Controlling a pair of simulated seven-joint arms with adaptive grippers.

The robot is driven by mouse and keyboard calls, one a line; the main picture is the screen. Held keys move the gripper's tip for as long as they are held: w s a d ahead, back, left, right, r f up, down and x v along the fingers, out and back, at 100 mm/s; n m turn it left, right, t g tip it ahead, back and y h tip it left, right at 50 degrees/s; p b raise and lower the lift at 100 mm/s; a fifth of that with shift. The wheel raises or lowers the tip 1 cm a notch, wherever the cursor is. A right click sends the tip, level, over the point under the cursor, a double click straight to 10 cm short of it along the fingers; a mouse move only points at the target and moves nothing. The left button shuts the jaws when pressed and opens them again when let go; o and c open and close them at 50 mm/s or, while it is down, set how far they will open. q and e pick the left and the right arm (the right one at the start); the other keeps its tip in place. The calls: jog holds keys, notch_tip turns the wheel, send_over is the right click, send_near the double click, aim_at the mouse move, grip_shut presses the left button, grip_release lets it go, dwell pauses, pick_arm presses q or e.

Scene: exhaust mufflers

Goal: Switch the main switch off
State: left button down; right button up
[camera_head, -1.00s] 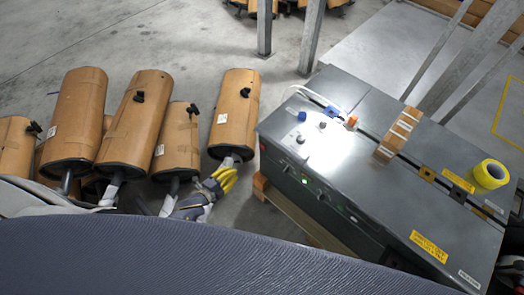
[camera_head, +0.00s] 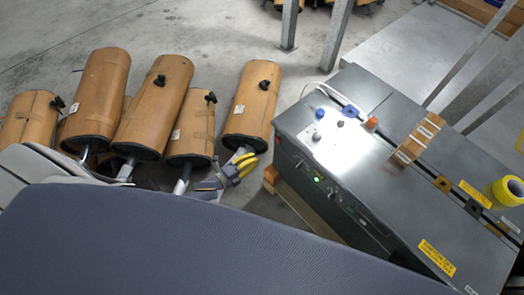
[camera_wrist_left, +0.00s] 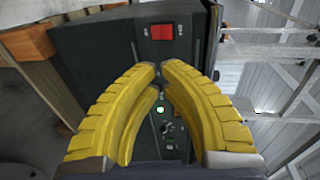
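The main switch (camera_wrist_left: 162,32) is a red rocker in the dark front panel of the grey machine (camera_head: 375,185), with small white markings on both sides. My left gripper (camera_wrist_left: 160,67) has yellow ribbed fingers. Their tips meet or nearly meet, with nothing seen between them, just below the switch in the picture. In the head view the left gripper (camera_head: 240,168) is left of the machine's front, partly hidden. My right gripper is not in view.
A lit green lamp (camera_head: 317,179) and several knobs sit on the machine's front panel. Yellow tape (camera_head: 507,190) and a cardboard strip (camera_head: 418,138) lie on its top. Several brown mufflers (camera_head: 252,100) stand at the left. A wooden pallet (camera_head: 300,205) is under the machine.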

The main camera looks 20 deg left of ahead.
pick_arm(q)
send_near(281, 140)
jog(key=x, duration=0.2)
jog(key=f+x, duration=0.1)
jog(key=x, duration=0.2)
jog(key=shift+w, duration=0.1)
jog(key=shift+w+d, duration=0.3)
jog(key=shift+w, duration=0.3)
jog(key=shift+w+d+r, duration=0.3)
jog(key=shift+w, duration=0.25)
jog(key=shift+s+a, duration=0.15)
jog(key=shift+s, duration=0.15)
jog(key=r+v, duration=0.2)
jog(key=v, duration=1.1)
